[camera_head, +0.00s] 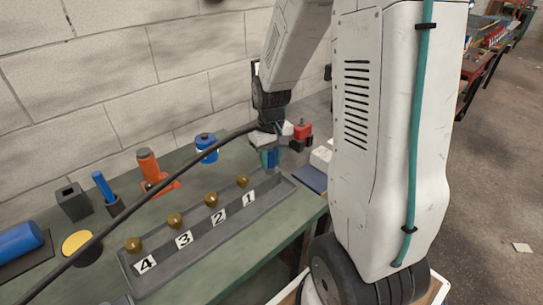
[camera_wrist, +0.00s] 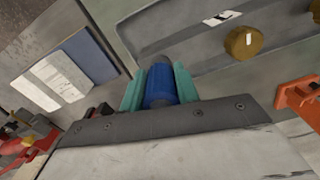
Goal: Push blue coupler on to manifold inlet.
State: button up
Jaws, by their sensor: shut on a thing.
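My gripper (camera_head: 268,160) is shut on the blue coupler (camera_wrist: 160,86), which sits between its two teal fingers in the wrist view. In the head view the coupler is only a small blue patch, mostly hidden by the fingers. The gripper is over the right end of the long grey manifold (camera_head: 205,245), near label 1. The manifold carries several brass knobs beside labels 1 to 4; one knob (camera_wrist: 243,43) shows in the wrist view. I cannot make out the inlet, nor tell whether the coupler touches the manifold.
Behind the manifold stand an orange tool (camera_head: 150,168), a blue-and-white can (camera_head: 206,147) and a blue-handled tool (camera_head: 104,187). A red item (camera_head: 302,130) and a blue-and-white booklet (camera_wrist: 70,75) lie near the bench's right end.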

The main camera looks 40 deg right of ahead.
jog(key=shift+f, duration=0.2)
jog(key=o, duration=1.2)
jog(key=shift+c, duration=0.2)
jog(key=shift+r, duration=0.1)
notch_tip(320, 180, up, 8)
jog(key=shift+f, duration=0.2)
jog(key=s+a+r+n, duration=0.1)
jog(key=s+a+r, duration=0.4)
jog(key=s+a, duration=0.2)
jog(key=s+a+r+t, duration=0.1)
jog(key=s+a+r, duration=0.5)
jog(key=s, duration=0.6)
jog(key=shift+a+n, duration=0.4)
jog(key=shift+a, duration=0.25)
